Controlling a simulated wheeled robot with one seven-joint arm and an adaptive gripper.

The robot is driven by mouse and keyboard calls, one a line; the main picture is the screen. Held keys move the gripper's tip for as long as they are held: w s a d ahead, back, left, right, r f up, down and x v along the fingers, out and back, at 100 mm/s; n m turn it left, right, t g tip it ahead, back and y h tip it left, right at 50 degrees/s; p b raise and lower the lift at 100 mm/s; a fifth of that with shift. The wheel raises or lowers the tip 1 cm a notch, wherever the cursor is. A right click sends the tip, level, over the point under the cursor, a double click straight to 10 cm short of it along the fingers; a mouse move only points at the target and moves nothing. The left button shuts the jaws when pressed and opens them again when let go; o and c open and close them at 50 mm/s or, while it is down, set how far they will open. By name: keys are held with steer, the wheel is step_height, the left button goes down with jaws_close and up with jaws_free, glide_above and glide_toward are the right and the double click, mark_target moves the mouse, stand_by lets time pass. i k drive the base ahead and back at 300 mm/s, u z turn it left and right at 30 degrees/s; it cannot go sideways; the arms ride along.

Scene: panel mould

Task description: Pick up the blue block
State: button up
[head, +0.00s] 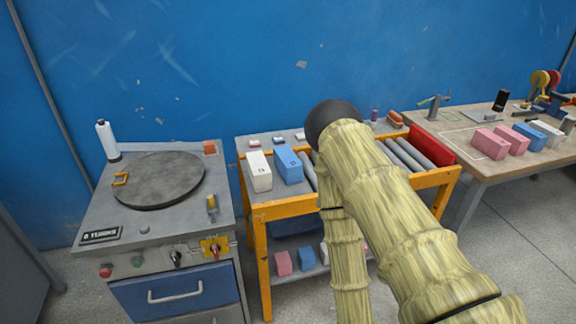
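A blue block (288,166) stands on the left part of the top of the orange-framed cart (281,208). A white block (258,171) stands close beside it on its left. Another blue block (306,258) sits on the cart's lower shelf, and a further blue block (529,137) lies on the wooden table at the right. My arm, in a pale yellow sleeve, crosses in front of the cart to the right of the upper blue block. My gripper is not visible, so its state does not show.
A workstation with a round dark plate (153,181) stands left. The wooden table (467,170) at right holds pink blocks (490,144) and tools. A blue wall (230,60) closes the back.

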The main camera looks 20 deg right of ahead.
mark_target(289, 167)
steer(key=z, duration=2.15)
steer(key=i, duration=1.1)
steer(key=u, duration=2.7)
